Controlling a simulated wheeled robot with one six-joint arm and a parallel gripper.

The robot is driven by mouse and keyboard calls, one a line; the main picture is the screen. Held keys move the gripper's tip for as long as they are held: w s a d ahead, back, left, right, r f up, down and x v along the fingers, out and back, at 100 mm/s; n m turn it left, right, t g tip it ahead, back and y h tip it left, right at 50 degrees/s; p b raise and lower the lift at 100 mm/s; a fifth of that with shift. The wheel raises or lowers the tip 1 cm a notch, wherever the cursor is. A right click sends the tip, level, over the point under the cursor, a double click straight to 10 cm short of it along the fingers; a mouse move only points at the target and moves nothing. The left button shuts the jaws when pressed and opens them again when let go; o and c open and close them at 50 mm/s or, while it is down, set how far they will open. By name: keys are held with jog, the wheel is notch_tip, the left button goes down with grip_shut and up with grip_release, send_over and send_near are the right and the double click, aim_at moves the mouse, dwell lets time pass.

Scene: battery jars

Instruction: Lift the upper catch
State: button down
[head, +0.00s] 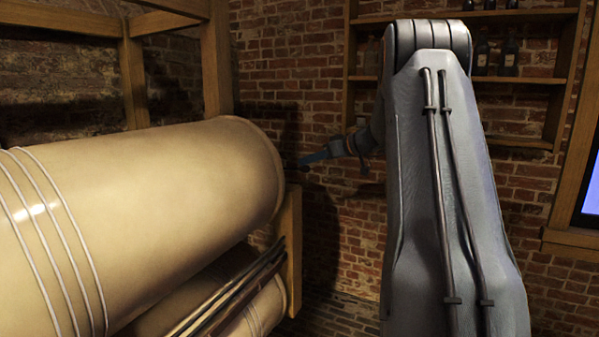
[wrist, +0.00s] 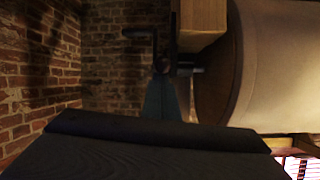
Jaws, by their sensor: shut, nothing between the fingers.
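My gripper (head: 303,163) reaches left past the end of the large upper cream jar (head: 180,185) in the head view; its blue fingers are shut with nothing held. In the wrist view the gripper (wrist: 161,68) points up the picture, left of the jar's rounded end (wrist: 217,70). A dark metal piece with a bar (wrist: 138,34) stands at the fingertips beside a wooden block (wrist: 203,18); it may be the upper catch, but it is too dark to be sure. I cannot tell whether the fingers touch it. No catch is distinguishable in the head view.
A second cream jar (head: 262,312) lies below, with dark rods (head: 235,297) between the jars. A wooden post (head: 292,250) stands at the jar's end. Brick wall (head: 300,60) and bottle shelves (head: 490,78) are behind. Room is free right of the jars.

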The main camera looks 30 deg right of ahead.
jog(key=f+t+b, duration=0.1)
jog(key=b, duration=0.4)
jog(key=f+t+y+b, duration=0.1)
jog(key=f+b, duration=0.1)
jog(key=b, duration=0.4)
jog(key=f+t+y+b, duration=0.1)
jog(key=b, duration=0.5)
jog(key=shift+s+d+f+t, duration=0.25)
jog(key=shift+f+t, duration=0.15)
jog(key=shift+f+b, duration=0.3)
jog(key=shift+b, duration=0.95)
jog(key=shift+f, duration=0.3)
notch_tip(320, 180, up, 5)
jog(key=v, duration=0.9)
jog(key=shift+w+d+f, duration=0.2)
jog(key=shift+d+f, duration=0.05)
jog(key=shift+f, duration=0.25)
